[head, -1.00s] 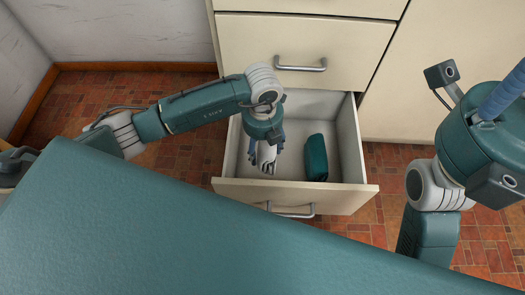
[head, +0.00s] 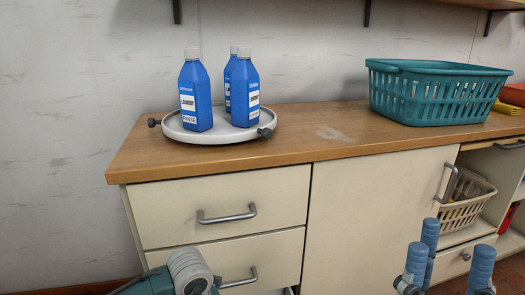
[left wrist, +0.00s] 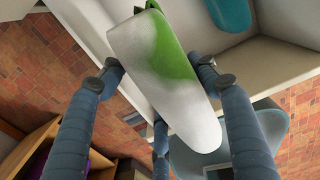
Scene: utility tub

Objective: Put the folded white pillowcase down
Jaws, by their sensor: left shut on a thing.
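The folded white pillowcase (left wrist: 165,75) appears in the left wrist view as a white folded bundle with a green patch. My left gripper (left wrist: 158,68) is shut on it, with blue fingers on both sides. Beyond it are the pale walls of the open drawer (left wrist: 275,58) and a teal folded item (left wrist: 229,12). In the head view only part of my left arm shows at the bottom, and the left gripper and pillowcase are out of that view. My right gripper (head: 447,262) shows at the bottom right, its fingers apart and empty.
On the wooden counter (head: 330,150) stand a round white tray (head: 180,135) with three blue bottles (head: 243,92) and a teal basket (head: 430,95). The counter between them is clear. A beige basket (head: 465,203) sits on an open shelf at the right.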

